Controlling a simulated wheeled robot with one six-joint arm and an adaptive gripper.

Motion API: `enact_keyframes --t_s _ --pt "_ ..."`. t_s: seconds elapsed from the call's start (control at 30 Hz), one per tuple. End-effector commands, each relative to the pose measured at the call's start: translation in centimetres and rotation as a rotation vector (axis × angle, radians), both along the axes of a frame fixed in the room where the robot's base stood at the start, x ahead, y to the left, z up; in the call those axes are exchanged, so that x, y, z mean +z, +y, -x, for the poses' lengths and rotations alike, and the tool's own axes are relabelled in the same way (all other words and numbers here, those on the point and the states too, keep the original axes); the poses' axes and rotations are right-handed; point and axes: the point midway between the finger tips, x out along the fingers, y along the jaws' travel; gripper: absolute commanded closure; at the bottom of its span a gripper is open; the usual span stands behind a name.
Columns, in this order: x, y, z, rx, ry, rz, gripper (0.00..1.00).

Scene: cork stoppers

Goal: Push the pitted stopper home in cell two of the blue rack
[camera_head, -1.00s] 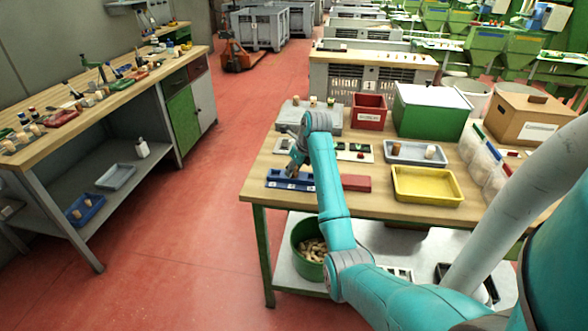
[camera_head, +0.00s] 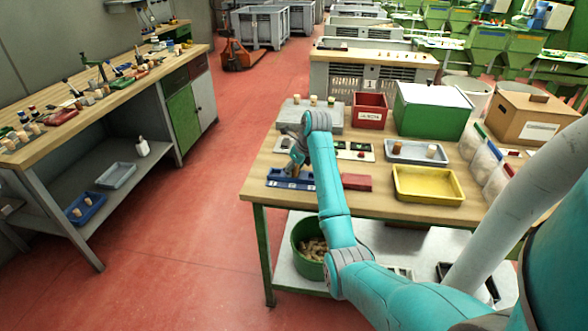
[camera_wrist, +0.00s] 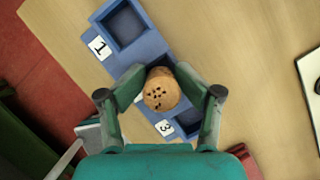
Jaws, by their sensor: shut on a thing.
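The pitted stopper (camera_wrist: 160,92) is a tan cork with several dark pits on its end face. My gripper (camera_wrist: 160,84) is shut on it in the wrist view. The blue rack (camera_wrist: 153,46) lies under it, with empty square cells beside the labels 1 and 3. The stopper is over the middle cell, between those two. Cell two and its label are hidden by the stopper and fingers, so I cannot tell how deep the stopper sits. In the head view the blue rack (camera_head: 279,182) is at the table's front left, with my gripper (camera_head: 294,170) low over it.
A dark red block (camera_head: 356,182) lies just right of the rack. A yellow tray (camera_head: 428,199) and a grey tray (camera_head: 400,157) holding corks are further right. A red bin (camera_head: 369,118) and a green box (camera_head: 430,123) stand behind. The table's front edge is close to the rack.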

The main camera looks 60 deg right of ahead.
Motion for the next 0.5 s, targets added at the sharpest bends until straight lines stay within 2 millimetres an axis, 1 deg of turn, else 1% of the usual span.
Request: enact_keyframes --t_s 0.03,0.33,0.5 --pt "-1.29 0.37 0.53 -0.001 0.023 -0.02 0.69" --pt "-1.41 0.34 0.56 -0.002 0.023 -0.02 0.68" --pt "-1.62 0.33 0.58 -0.002 0.023 -0.02 0.65"
